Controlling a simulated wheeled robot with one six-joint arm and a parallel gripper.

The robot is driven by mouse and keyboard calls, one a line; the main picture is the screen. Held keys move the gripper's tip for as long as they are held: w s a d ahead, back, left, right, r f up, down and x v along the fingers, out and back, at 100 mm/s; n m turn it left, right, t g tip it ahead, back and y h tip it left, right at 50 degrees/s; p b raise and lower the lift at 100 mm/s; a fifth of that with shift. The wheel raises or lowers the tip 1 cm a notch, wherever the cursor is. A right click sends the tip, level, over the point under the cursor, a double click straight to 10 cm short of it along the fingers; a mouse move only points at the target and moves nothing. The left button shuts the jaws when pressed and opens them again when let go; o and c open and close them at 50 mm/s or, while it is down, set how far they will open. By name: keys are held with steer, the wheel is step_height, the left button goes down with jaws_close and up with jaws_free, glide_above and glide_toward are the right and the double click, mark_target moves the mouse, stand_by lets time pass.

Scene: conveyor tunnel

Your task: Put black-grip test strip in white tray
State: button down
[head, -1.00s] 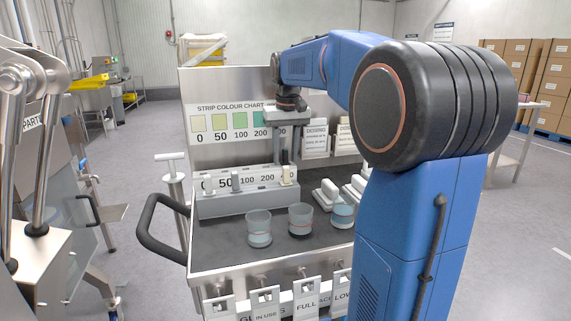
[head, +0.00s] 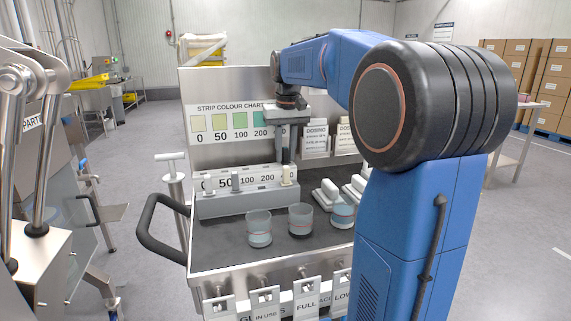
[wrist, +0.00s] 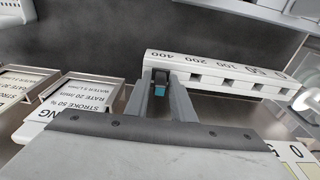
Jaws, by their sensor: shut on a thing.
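My gripper (wrist: 161,84) is shut on a small piece with a dark upper part and a teal patch, the black-grip test strip (wrist: 160,91). Only a little of the strip shows between the fingers. It is at the 400 end of the numbered strip rack (wrist: 215,72); I cannot tell whether it touches the rack. In the head view my gripper (head: 287,157) points down behind the right part of the rack (head: 240,204), and the strip is hard to make out. White pieces (head: 327,194) lie right of the rack; I cannot tell whether one is the white tray.
Upright dosing cards (head: 315,142) stand behind, right of the gripper. The colour chart panel (head: 215,148) rises at the back. Dark bare surface lies left of the cups.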

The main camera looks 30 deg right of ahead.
steer(key=shift+r, duration=1.25)
steer(key=shift+r, duration=2.25)
